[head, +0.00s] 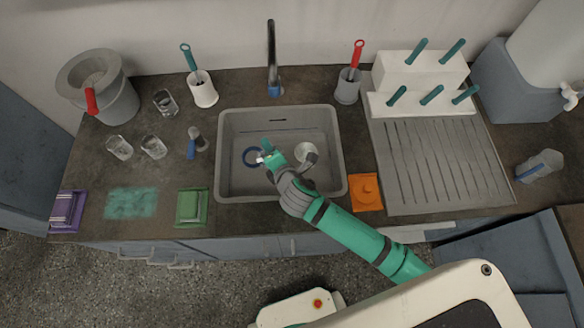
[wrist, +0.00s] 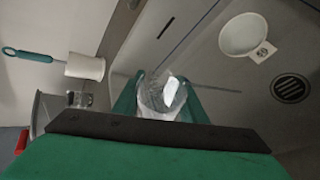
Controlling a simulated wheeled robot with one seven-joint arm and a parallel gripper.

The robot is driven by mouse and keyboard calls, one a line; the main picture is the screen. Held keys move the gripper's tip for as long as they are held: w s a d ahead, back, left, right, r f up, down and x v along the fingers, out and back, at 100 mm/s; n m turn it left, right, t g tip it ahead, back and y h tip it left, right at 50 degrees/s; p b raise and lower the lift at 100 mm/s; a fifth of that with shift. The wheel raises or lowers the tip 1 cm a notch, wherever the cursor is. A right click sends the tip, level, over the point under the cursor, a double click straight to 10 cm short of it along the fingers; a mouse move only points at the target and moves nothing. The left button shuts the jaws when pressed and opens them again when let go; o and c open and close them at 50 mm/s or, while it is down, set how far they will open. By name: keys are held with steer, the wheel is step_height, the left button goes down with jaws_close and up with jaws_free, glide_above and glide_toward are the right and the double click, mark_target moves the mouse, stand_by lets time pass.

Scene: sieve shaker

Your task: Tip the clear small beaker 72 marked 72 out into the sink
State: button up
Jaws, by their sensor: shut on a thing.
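My gripper (head: 272,158) is over the sink (head: 226,185), left of its middle. In the wrist view, its green fingers (wrist: 160,100) are shut on a clear small beaker (wrist: 158,92) with a white label; the number cannot be read. The wrist view is turned on its side, with the brush pot lying sideways in it. The beaker's exact tilt and any contents cannot be told. The sink's round drain (wrist: 291,88) shows in the wrist view.
Clear beakers (head: 153,146) stand on the left counter. An orange block (head: 365,193) and a drainboard (head: 440,165) lie to the right.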

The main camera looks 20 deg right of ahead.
steer(key=shift+r+m+t+y, duration=0.3)
steer(key=shift+r+m+y, duration=0.1)
steer(key=shift+m+y, duration=0.35)
stand_by(1.2)
steer(key=shift+s+d+r+m+y, duration=0.2)
steer(key=shift+d+m+y, duration=0.15)
steer(key=shift+d+y, duration=0.25)
stand_by(0.7)
steer(key=shift+d+r+m+t+y, duration=0.1)
steer(key=shift+r+m+t+y, duration=0.2)
steer(key=shift+m+t, duration=0.2)
stand_by(0.7)
steer(key=shift+w+a+f+n+g+h, duration=0.35)
steer(key=shift+a+f+n+g+h, duration=0.2)
steer(key=shift+n+h, duration=0.45)
steer(key=shift+a, duration=0.1)
